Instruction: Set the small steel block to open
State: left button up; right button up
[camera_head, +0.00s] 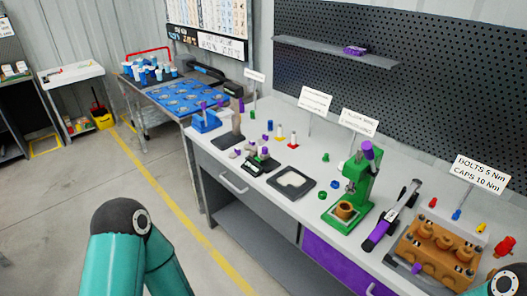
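I cannot clearly pick out the small steel block; it is too small or not distinct here. A grey-brown block with an upright purple-topped handle (237,128) stands on the bench's left part, but I cannot tell whether it is the one. A blue fixture with a purple handle (206,121) stands to its left. Small grey and purple pieces (250,151) lie in front. Neither gripper shows; only teal links of my arms are at the bottom left and the bottom right corner.
A green press (358,187) stands mid-bench, beside a dark tray (291,183). A purple-handled tool (386,226) and an orange-brown pump block (438,248) are at the right. Small coloured parts and sign posts line the back. Floor left of the bench (110,185) is clear.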

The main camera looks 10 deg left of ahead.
aim_at(265, 155)
jog(key=z, duration=1.05)
jog(key=i, duration=0.15)
jog(key=u, duration=3.1)
jog(key=i, duration=0.15)
jog(key=u, duration=0.35)
jog(key=i, duration=2.3)
jog(key=z, duration=1.15)
